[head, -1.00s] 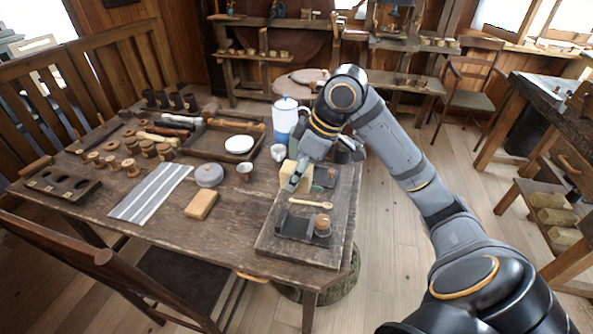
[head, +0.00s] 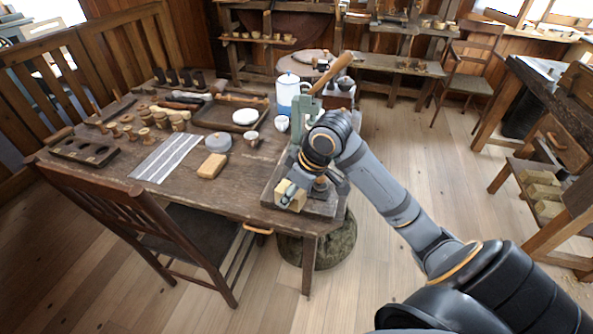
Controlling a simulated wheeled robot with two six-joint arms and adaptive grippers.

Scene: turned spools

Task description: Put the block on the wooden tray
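My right gripper (head: 285,193) is shut on a pale yellow wooden block (head: 297,200), near the front of a dark board at the table's right end. The gripper and arm cover part of the block; I cannot tell whether it touches the board. The wooden tray (head: 213,113) lies farther back and left, with a raised rim and a white dish (head: 245,117) on it. A separate tan block (head: 213,166) lies on the table, left of the gripper. My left gripper is not in view.
A grey round lidded pot (head: 218,141), small cups and a blue-white canister (head: 288,92) stand around the tray. A green tool with a wooden handle (head: 331,73) rises behind my gripper. A striped cloth (head: 167,157) and several spools lie to the left.

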